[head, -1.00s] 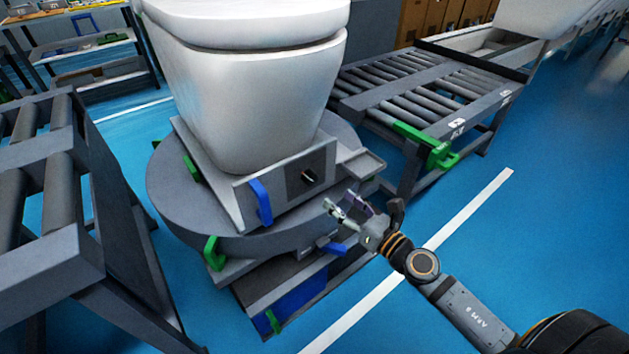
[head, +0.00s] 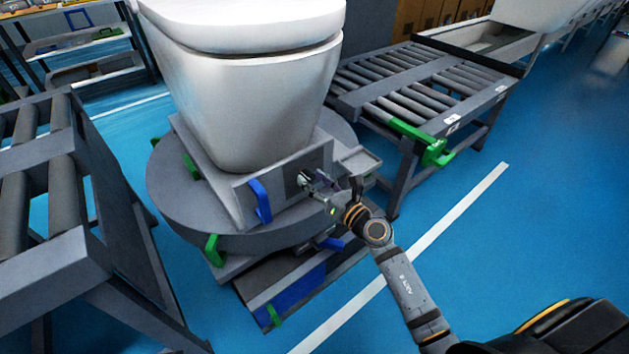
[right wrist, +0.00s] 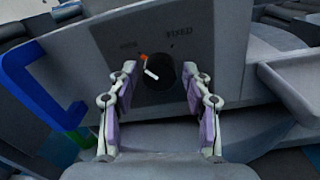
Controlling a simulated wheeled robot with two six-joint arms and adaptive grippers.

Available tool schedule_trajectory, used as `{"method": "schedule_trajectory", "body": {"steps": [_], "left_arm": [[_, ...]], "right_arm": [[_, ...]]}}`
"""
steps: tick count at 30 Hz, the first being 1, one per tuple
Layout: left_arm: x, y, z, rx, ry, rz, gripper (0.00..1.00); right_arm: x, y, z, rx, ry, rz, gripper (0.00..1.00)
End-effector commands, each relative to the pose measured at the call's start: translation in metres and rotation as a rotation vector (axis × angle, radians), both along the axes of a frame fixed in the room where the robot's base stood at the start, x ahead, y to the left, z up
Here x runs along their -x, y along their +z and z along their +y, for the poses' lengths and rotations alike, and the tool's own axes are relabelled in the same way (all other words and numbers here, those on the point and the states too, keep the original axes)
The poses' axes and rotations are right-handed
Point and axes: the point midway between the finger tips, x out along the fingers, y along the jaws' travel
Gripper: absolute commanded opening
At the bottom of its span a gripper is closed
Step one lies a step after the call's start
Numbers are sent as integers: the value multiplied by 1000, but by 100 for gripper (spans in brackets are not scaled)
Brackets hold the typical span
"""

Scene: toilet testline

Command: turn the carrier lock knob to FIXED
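The carrier lock knob is a round dark knob (right wrist: 162,82) with a white and orange pointer on a grey plate (right wrist: 95,60) in the right wrist view. The orange end points up and left, toward a faint left label I cannot read clearly. The FIXED label (right wrist: 180,31) is above and right of the knob. My right gripper (right wrist: 159,70) is open, with one finger on each side of the knob; I cannot tell contact. In the head view my right gripper (head: 314,183) partly hides the knob. My left gripper is not in view.
A white toilet (head: 250,90) stands on the carrier above the round turntable (head: 170,205). A blue handle (head: 261,201) is left of the knob on the same plate. Roller conveyors stand at left (head: 62,190) and back right (head: 425,95). Blue floor is open at right.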

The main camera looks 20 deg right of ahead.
Motion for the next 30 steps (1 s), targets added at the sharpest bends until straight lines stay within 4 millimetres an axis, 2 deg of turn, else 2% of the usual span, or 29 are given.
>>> {"method": "schedule_trajectory", "body": {"steps": [1, 9, 20, 22, 30], "left_arm": [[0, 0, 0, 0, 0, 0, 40], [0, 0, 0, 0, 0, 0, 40], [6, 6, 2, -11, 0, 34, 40], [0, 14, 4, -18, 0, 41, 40], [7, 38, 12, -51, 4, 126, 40]], "right_arm": [[0, 0, 0, 0, 0, 0, 38], [0, 0, 0, 0, 0, 0, 4], [0, 1, 0, -71, -1, 27, 4], [0, 2, -1, -111, 0, 41, 4], [0, 2, -1, -327, -1, 120, 4]]}}
